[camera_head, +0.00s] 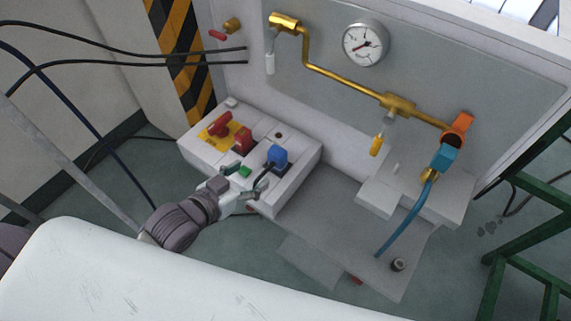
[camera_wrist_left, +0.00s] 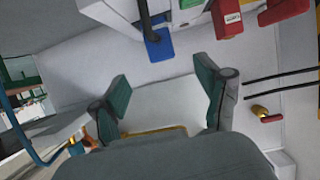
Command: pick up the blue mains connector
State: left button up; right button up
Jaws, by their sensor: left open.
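My left gripper (camera_head: 249,180) is open at the front edge of the box, just left of and nearer than the connector. In the left wrist view the connector (camera_wrist_left: 158,46) is above the gap between the spread green-padded fingers of my left gripper (camera_wrist_left: 163,88). Nothing is between the fingers. My right gripper is not in view.
A red switch on a yellow plate (camera_head: 216,134), another red part (camera_head: 243,141) and a green button (camera_head: 244,171) are close by on the box. A brass pipe (camera_head: 340,73) with a gauge (camera_head: 365,43) is on the panel behind. A teal hose (camera_head: 405,219) hangs at right.

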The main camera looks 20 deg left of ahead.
aim_at(273, 158)
pick_arm(q)
jog(key=x, duration=1.2)
jog(key=shift+f+b, duration=0.1)
jog(key=shift+b, duration=0.2)
jog(key=c, duration=1.2)
jog(key=shift+c, duration=0.8)
